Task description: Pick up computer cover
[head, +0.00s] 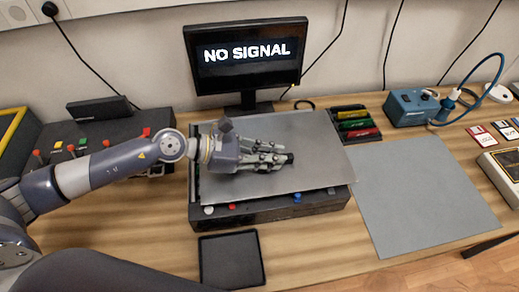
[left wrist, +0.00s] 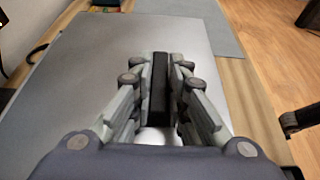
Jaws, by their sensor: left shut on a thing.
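The computer cover (head: 315,135) is a flat grey metal panel lying over the top of a dark computer case (head: 270,213). It sits slightly askew, and whether it is lifted off the case I cannot tell. My left gripper (head: 284,158) reaches in from the left above the middle of the cover. In the left wrist view, its fingers (left wrist: 170,85) are closed around a narrow black piece on the cover, apparently its handle; the grip itself is partly hidden. The cover's bare surface (left wrist: 75,85) spreads around the fingers in that view. My right gripper is out of view.
A monitor (head: 247,55) stands behind the case. A black tray (head: 231,260) lies in front. A grey mat (head: 422,195) lies clear at right. Colored markers (head: 354,122) and a blue soldering station (head: 410,107) are behind it. A switch panel (head: 95,140) is at left.

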